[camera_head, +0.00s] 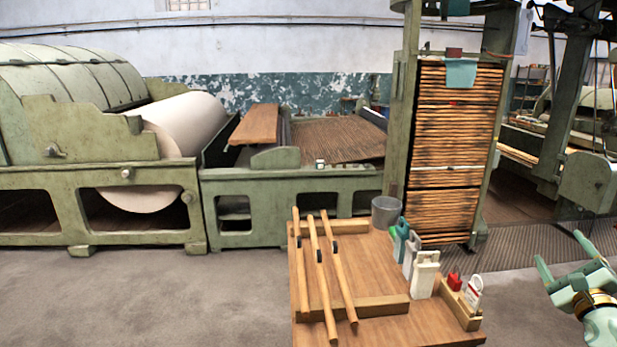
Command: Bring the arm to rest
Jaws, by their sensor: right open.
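My right gripper (558,262) is at the right edge, pale green, with its two fingers spread apart and nothing between them. It is to the right of the wooden table (375,252), in the air and apart from it. Part of my right arm shows below the gripper at the lower right corner. My left gripper is not in view.
On the table are several wooden rods (318,262), a grey bucket (385,212), white bottles (425,274) and a small wooden box (460,305) with red and white items. A tall slatted frame (455,150) and green machines (290,205) stand behind. Grey floor (150,300) at left is clear.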

